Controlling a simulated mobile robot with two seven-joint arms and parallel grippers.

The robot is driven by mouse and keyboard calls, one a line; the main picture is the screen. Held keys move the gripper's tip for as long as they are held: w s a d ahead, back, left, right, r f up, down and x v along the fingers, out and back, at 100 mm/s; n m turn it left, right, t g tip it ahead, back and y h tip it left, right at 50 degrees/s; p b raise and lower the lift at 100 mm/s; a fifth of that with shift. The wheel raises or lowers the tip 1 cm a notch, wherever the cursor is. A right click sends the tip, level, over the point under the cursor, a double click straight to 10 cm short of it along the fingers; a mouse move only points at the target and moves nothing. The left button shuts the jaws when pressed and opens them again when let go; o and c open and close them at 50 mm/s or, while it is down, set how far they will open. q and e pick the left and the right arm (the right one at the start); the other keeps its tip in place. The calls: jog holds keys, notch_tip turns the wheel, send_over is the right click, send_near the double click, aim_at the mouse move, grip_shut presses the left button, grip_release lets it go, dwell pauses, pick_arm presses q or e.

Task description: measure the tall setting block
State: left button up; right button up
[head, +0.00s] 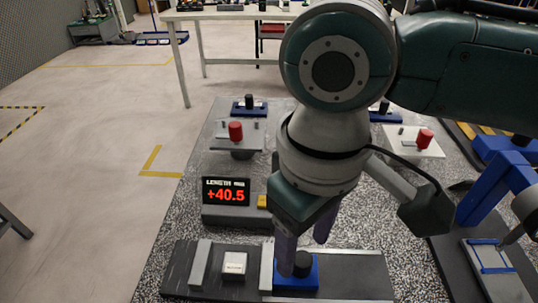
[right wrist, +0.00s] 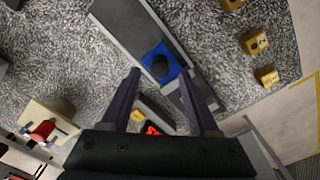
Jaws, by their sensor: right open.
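The length gauge has a dark base rail (head: 345,282) with an upright light-grey jaw (head: 200,263) at the left and another grey plate (head: 267,270) beside a blue slider (head: 312,280). The slider's black knob (head: 303,262) points up. A small pale block with a label (head: 235,263) sits on the rail between jaw and plate; I cannot tell whether it is the tall setting block. The display (head: 226,191) reads +40.5. My right gripper (head: 304,250) is open above the slider; in the right wrist view the slider (right wrist: 172,73) lies between its fingers. My left gripper is not in view.
Two stands with red knobs (head: 236,131) (head: 425,137) stand behind the gauge. Yellow numbered blocks (right wrist: 255,42) show in the right wrist view. A blue bracket (head: 490,195) and dark tray stand at the right.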

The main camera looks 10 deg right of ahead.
aim_at(302, 257)
jog(key=shift+f, duration=1.55)
